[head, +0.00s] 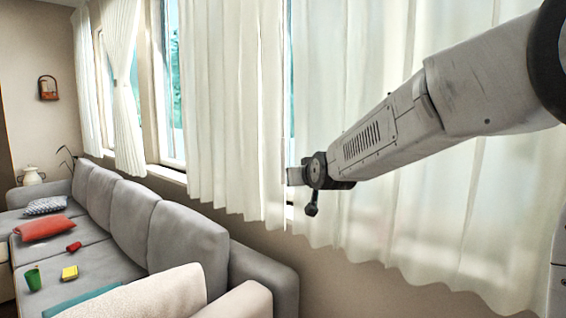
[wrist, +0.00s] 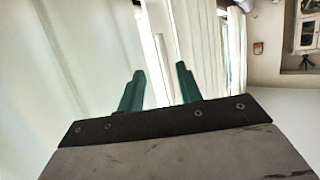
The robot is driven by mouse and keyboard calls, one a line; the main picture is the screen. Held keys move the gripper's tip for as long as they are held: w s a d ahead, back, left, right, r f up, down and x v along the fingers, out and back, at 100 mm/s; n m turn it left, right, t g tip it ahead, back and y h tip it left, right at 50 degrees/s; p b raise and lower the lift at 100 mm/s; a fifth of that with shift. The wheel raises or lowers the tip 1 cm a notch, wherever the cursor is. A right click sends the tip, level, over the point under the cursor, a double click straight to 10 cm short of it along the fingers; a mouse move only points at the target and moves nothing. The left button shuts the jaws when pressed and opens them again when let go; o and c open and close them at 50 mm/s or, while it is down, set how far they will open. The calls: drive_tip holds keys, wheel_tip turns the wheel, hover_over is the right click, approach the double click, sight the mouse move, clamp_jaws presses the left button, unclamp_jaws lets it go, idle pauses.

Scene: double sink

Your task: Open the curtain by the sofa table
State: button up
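A white pleated curtain hangs in two panels in the head view. The left panel (head: 232,110) hangs beside the sofa, and the right panel (head: 370,60) hangs behind my arm. A narrow gap between them shows a strip of window. My gripper (head: 294,177) is at this gap, close to the left panel's edge; contact cannot be told. In the wrist view my gripper (wrist: 160,76) has its two green fingers apart, with pale curtain folds (wrist: 158,30) beyond and between them. I cannot tell whether cloth lies between the fingertips. No sofa table can be made out.
A grey sofa (head: 185,238) stands along the wall at left, holding a red pillow (head: 45,228), a green cup (head: 33,279) and a yellow block (head: 69,272). A farther curtain (head: 122,85) is gathered. A wall cabinet (wrist: 307,25) shows in the wrist view.

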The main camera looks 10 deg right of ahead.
sight(284, 161)
drive_tip(key=w+t, duration=0.1)
drive_tip(key=w, duration=0.4)
drive_tip(key=w+r+t, duration=0.1)
drive_tip(key=w, duration=0.5)
drive_tip(key=w+t, duration=0.1)
drive_tip(key=w, duration=0.4)
drive_tip(key=shift+w+a+r+t+h, duration=0.2)
drive_tip(key=shift+r+t+h, duration=0.1)
drive_tip(key=shift+r, duration=0.05)
clamp_jaws()
